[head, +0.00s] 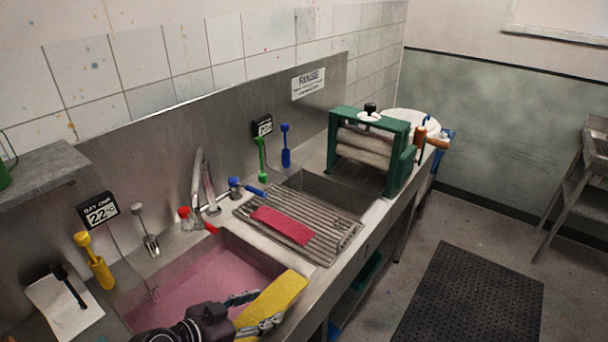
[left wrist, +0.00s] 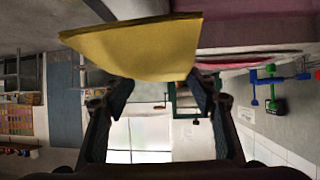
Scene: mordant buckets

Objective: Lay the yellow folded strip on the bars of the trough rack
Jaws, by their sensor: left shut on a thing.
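The yellow folded strip (head: 278,297) is held above the front edge of the pink-filled trough in the head view. My left gripper (head: 256,312) is shut on it, with its fingers at the strip's near left part. In the left wrist view the strip (left wrist: 140,48) spans across the fingertips of this gripper (left wrist: 163,88). The trough rack (head: 336,239) is a metal grid of bars right of the pink trough, beyond the strip. A red folded strip (head: 283,225) lies across its bars. Bars show bare around the red strip. My right gripper is not in view.
The trough (head: 205,275) holds pink liquid. A faucet (head: 207,190) and a blue-handled tap (head: 248,188) stand behind the rack. A green-framed roller press (head: 375,150) stands beyond it. Yellow (head: 95,262), green (head: 262,158) and blue (head: 286,146) tools line the back.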

